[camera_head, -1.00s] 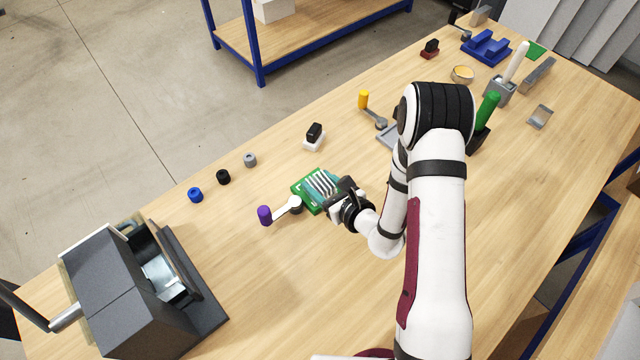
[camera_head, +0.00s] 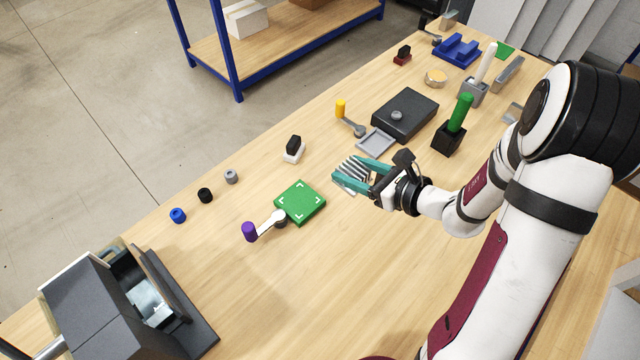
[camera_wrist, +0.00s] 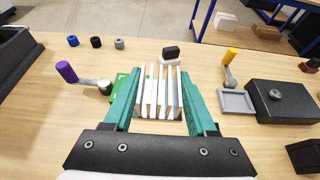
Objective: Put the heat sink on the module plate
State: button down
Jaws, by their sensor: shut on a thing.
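The module plate is a green square plate (camera_head: 301,212) with white corner marks, lying bare on the table; it shows partly behind a finger in the wrist view (camera_wrist: 119,83). My gripper (camera_head: 361,176) has teal fingers and is shut on the heat sink (camera_head: 354,171), a small block with pale upright fins. The heat sink is to the right of the plate, apart from it, and seems to be above the table. In the wrist view the heat sink (camera_wrist: 158,95) sits between both fingers, fins running away from me. Its underside is hidden.
A black and white block (camera_head: 294,149) stands behind the plate. A dark box (camera_head: 405,114) and grey tray (camera_head: 376,143) lie behind my gripper. A large grey machine (camera_head: 110,310) is at front left. The front middle is clear.

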send_over(299, 200)
notch_tip(299, 200, down, 7)
jog(key=shift+s+d, duration=0.1)
notch_tip(299, 200, down, 3)
jog(key=shift+f, duration=0.5)
jog(key=shift+f, duration=0.15)
jog(key=shift+c, duration=1)
grip_release()
